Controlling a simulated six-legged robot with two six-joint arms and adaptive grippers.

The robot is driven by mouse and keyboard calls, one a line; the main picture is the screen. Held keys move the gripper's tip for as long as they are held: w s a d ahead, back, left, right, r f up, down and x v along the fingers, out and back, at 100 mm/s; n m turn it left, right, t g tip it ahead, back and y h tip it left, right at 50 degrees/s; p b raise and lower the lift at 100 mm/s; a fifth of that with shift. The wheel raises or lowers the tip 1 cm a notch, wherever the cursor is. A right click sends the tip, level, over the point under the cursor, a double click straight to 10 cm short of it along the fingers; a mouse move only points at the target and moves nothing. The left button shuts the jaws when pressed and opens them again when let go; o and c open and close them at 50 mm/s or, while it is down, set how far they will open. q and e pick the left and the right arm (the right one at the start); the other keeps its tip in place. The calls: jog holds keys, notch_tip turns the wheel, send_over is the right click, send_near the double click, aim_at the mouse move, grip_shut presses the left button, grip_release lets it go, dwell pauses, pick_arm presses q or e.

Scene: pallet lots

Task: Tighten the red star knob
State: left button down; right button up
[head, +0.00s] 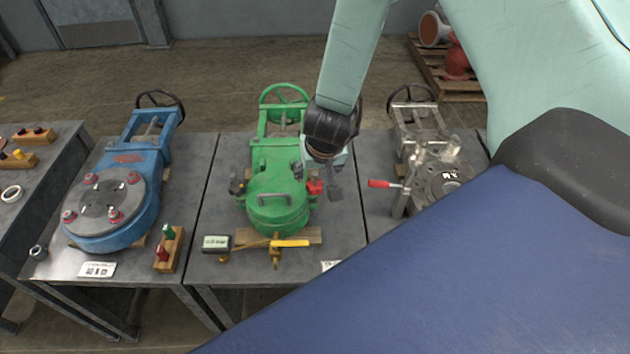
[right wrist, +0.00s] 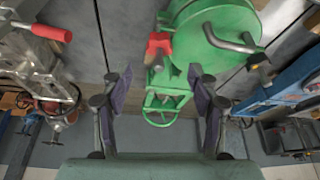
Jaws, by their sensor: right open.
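The red star knob (head: 315,187) sits on the right side of the green valve (head: 278,170), on the middle table. In the right wrist view the red knob (right wrist: 158,43) is at the top centre, beside the round green body (right wrist: 215,35). My right gripper (head: 330,180) is right by the knob in the head view and partly overlaps its surroundings. In the right wrist view my right gripper (right wrist: 160,88) has its two dark fingers spread apart with nothing between them; the knob is beyond the fingertips, slightly left of centre. My left gripper is not in view.
A blue valve (head: 130,190) stands on the left table and a grey metal valve (head: 435,165) with a red-handled lever (head: 382,184) on the right.

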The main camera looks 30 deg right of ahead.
aim_at(314, 183)
jog(key=b+x, duration=0.2)
jog(key=x, duration=0.5)
jog(key=shift+f, duration=0.1)
jog(key=c, duration=1.2)
jog(key=shift+o, duration=0.2)
jog(key=shift+s+m+p, duration=0.1)
jog(key=shift+m+p, duration=0.2)
jog(key=shift+p, duration=0.2)
jog(key=m+p, duration=0.2)
jog(key=p, duration=0.2)
jog(key=m+g+h+p, duration=0.1)
jog(key=m+p, duration=0.1)
jog(key=p, duration=0.2)
jog(key=shift+a+r+h, duration=0.1)
jog(key=shift+r+h, duration=0.15)
jog(key=shift+h, duration=0.05)
jog(key=shift+f+m+p, duration=0.1)
jog(key=shift+m+p, duration=0.5)
jog(key=shift+f+m+g+h, duration=0.1)
jog(key=shift+m+g+h, duration=0.3)
jog(key=shift+m, duration=0.5)
jog(key=shift+p, duration=0.3)
